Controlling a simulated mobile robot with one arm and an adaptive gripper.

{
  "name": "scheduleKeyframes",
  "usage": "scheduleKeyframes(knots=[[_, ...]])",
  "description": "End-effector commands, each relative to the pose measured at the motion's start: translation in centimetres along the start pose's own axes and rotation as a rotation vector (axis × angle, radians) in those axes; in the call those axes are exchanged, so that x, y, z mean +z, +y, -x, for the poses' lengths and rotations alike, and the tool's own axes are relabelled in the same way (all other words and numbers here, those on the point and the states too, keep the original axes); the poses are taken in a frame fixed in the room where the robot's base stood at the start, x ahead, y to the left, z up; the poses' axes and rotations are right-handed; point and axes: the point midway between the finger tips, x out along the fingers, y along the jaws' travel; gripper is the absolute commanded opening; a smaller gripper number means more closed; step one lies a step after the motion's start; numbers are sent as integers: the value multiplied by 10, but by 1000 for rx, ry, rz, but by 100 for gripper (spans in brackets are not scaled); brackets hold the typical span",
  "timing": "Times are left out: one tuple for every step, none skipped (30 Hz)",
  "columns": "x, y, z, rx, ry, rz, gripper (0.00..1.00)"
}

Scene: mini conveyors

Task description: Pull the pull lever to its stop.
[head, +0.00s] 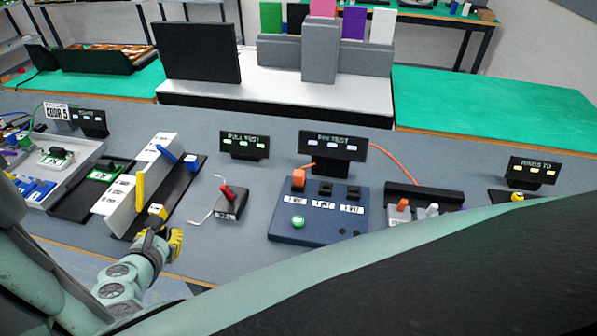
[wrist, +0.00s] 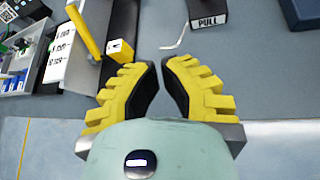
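The pull lever is a dark box (head: 231,204) with a red handle (head: 227,191) on top, on the grey bench in front of the "PULL TEST" sign (head: 244,144). In the wrist view only the front of the box, with its "PULL" label (wrist: 208,21), shows at the top edge; the handle is out of that view. My gripper (head: 176,243) has yellow ribbed fingers and is left of and nearer than the box in the head view. In the wrist view the fingertips (wrist: 160,63) are a narrow gap apart, with nothing between them. The gripper is clear of the lever.
A thin pale bent wire (wrist: 177,36) lies beside the lever box. A blue button panel (head: 318,224) is to its right.

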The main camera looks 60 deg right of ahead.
Motion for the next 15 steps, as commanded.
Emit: scheduleKeyframes(knots=[[-8, -13, -9, -46, -22, 36, 0], [-7, -20, -10, -76, -35, 58, 0], [-6, -28, -12, -106, -49, 81, 0], [-5, -32, -13, -127, -57, 96, 0], [-4, -37, -14, -146, -64, 107, 0], [-3, -41, -14, -165, -72, 121, 0], [-2, -43, -14, -175, -76, 129, 0], [-2, -45, -14, -182, -79, 134, 0], [-1, -46, -14, -190, -82, 138, 0], [0, -47, -14, -193, -83, 141, 0], [0, -47, -14, -195, -84, 142, 0], [1, -47, -13, -196, -84, 143, 0], [1, -47, -13, -196, -84, 143, 0], [1, -47, -13, -196, -83, 142, 0], [1, -47, -13, -195, -83, 142, 0]])
